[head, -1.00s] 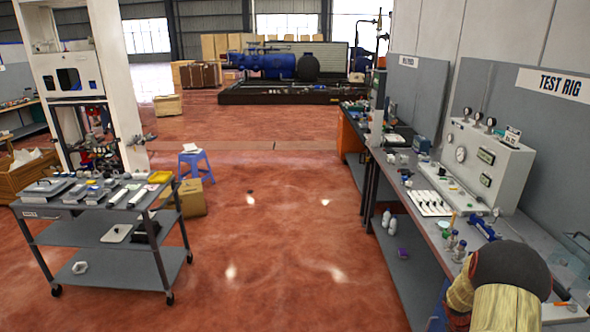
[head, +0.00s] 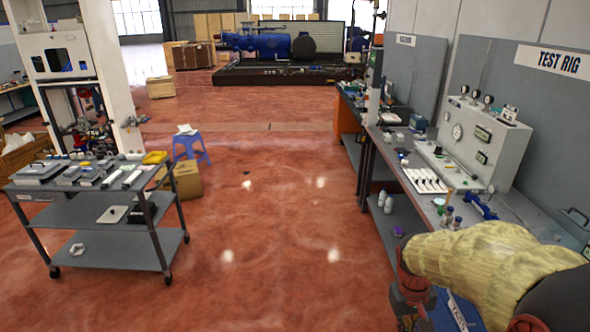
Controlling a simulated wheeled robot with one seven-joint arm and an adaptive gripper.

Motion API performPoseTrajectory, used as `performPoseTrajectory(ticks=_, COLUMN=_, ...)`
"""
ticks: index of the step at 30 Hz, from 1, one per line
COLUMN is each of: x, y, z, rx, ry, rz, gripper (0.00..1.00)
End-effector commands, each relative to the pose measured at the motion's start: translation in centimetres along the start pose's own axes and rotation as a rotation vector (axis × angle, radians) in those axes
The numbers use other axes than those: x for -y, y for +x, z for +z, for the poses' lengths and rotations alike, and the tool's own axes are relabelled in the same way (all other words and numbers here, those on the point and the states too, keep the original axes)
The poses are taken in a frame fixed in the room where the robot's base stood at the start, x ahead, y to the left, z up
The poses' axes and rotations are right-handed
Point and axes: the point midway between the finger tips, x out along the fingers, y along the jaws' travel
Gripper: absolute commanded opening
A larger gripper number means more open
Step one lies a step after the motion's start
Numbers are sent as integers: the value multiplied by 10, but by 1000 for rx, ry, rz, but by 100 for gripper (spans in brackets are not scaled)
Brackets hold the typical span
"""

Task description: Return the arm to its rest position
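My arm (head: 480,255), in a pale yellow sleeve with dark joints, fills the lower right corner of the head view. It reaches across the front of the right workbench (head: 376,170). A dark joint with red bands (head: 410,285) hangs at its left end, low in the picture. My gripper cannot be made out; the arm runs down out of the bottom of the frame. Whether the gripper holds anything is not shown.
The bench carries a white gauge panel (head: 480,142), a white tray (head: 424,181), small bottles and a blue tool (head: 480,206). A blue labelled bin (head: 455,312) is partly behind my arm. A grey cart (head: 100,258) stands left. The red floor between is clear.

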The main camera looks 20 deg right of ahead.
Motion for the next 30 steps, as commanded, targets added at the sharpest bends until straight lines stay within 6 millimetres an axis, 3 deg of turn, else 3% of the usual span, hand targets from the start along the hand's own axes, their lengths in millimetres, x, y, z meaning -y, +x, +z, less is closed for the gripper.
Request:
performPoseTrajectory(ticks=1, x=18, y=-14, z=8, rx=-37, ry=12, rz=-10, gripper=0)
performPoseTrajectory(ticks=6, x=69, y=-53, z=36, rx=-141, ry=33, rz=-61, gripper=0)
performPoseTrajectory(ticks=15, x=136, y=-107, z=84, rx=-378, ry=-97, rz=-144, gripper=0)
performPoseTrajectory(ticks=21, x=158, y=-140, z=98, rx=-515, ry=-193, rz=-174, gripper=0)
performPoseTrajectory(ticks=30, x=167, y=-142, z=102, rx=-529, ry=-226, rz=-182, gripper=0)
